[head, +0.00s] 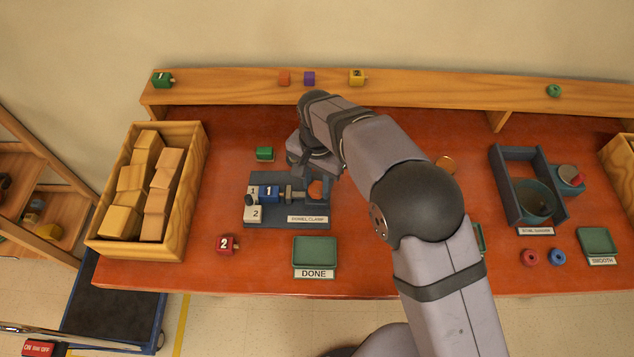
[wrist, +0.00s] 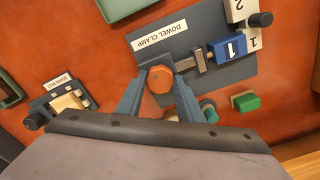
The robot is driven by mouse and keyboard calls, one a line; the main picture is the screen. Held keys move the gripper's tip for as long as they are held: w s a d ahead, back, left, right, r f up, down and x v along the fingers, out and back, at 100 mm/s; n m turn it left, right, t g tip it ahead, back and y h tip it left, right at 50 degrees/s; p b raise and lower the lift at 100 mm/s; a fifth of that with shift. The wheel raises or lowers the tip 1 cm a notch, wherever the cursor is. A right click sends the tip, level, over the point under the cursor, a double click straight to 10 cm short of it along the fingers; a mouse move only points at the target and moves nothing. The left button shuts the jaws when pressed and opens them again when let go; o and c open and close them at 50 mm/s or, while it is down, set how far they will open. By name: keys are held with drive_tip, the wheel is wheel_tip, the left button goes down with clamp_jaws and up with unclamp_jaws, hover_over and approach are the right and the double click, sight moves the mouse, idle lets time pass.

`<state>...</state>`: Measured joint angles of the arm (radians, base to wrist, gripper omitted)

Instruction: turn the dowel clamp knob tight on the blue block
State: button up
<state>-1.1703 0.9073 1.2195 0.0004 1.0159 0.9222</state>
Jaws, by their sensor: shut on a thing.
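The dowel clamp (head: 290,222) is a dark grey plate with a "DOWEL CLAMP" label, on the red bench. The blue block (head: 268,192), marked 1, sits in it beside the white number tags; it also shows in the wrist view (wrist: 229,48). The metal screw (wrist: 200,60) points at the block from the knob side. Whether its tip presses on the block is unclear. The orange knob (wrist: 160,84) is at the screw's other end. My gripper (wrist: 160,70) is shut on the knob, one finger on each side; in the head view, my arm partly covers it.
A green block (head: 264,154) lies behind the clamp. A red block (head: 228,244) marked 2 and a green DONE tray (head: 315,251) are in front. A crate of wooden blocks (head: 103,246) stands left. A grey-framed station (head: 499,185) stands right.

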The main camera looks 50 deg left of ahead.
drive_tip(key=m, duration=0.4)
drive_tip(key=shift+a+r+m, duration=0.1)
drive_tip(key=shift+m, duration=0.2)
drive_tip(key=m, duration=0.4)
drive_tip(key=shift+w+m, duration=0.1)
drive_tip(key=shift+m, duration=0.2)
drive_tip(key=m, duration=0.4)
drive_tip(key=shift+m, duration=0.3)
drive_tip(key=m, duration=0.4)
drive_tip(key=shift+m, duration=0.4)
drive_tip(key=o, duration=1.1)
drive_tip(key=shift+c, duration=0.2)
